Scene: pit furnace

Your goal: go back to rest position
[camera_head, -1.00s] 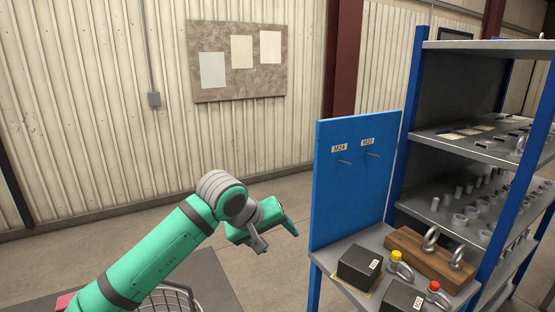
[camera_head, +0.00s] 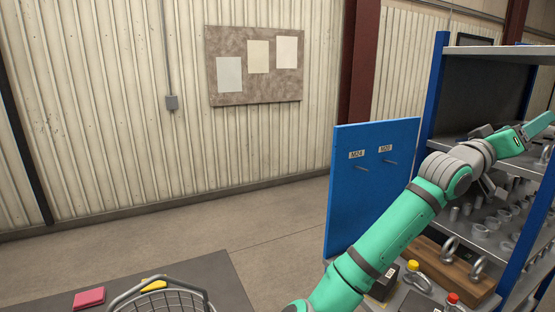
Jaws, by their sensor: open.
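My arm reaches from the bottom middle up to the right, in front of the blue shelf unit. My gripper (camera_head: 518,139) is at the arm's end, by the right edge of the picture. It is open, and I see nothing held in it. It overlaps the shelf area in this view; I cannot tell how far it is from the shelves.
A blue panel (camera_head: 345,200) with two pegs stands beside the shelf unit (camera_head: 437,90). A wooden block (camera_head: 455,270) with metal eyes sits on the low shelf. A wire basket (camera_head: 150,297) and a pink block (camera_head: 89,298) are at the bottom left. The floor before the wall is clear.

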